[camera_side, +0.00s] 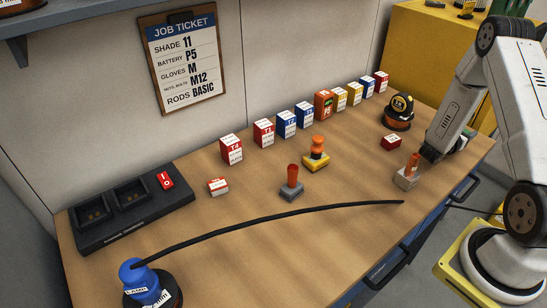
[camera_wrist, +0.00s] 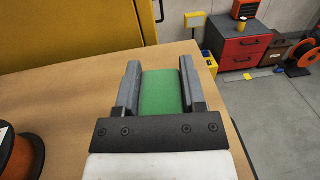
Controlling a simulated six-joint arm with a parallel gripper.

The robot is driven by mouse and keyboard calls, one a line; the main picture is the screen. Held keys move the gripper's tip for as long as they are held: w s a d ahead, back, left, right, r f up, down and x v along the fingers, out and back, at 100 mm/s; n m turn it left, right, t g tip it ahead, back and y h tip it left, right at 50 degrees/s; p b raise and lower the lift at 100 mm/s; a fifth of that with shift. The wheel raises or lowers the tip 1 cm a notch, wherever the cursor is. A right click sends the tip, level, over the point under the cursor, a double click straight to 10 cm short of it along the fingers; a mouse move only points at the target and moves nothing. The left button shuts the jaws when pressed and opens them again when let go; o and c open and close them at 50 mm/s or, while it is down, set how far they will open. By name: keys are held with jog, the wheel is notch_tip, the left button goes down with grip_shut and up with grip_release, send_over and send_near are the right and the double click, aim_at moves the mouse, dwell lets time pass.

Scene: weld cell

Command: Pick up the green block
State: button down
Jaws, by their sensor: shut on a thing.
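The green block (camera_wrist: 160,95) sits between the two grey fingers of my gripper (camera_wrist: 160,68) in the wrist view. The fingers are shut on its left and right sides. The black palm hides the block's near end. I cannot tell whether the block touches the bench top.
The wooden bench (camera_side: 330,240) bears a grey block with an orange post (camera_side: 408,177), a small red box (camera_side: 391,142) and a spool with a black-and-yellow top (camera_side: 398,110) near my gripper. A black cable (camera_side: 270,218) crosses the front. A yellow cabinet (camera_side: 425,50) stands behind.

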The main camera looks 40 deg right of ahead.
aim_at(466, 131)
jog(key=shift+r, duration=4.15)
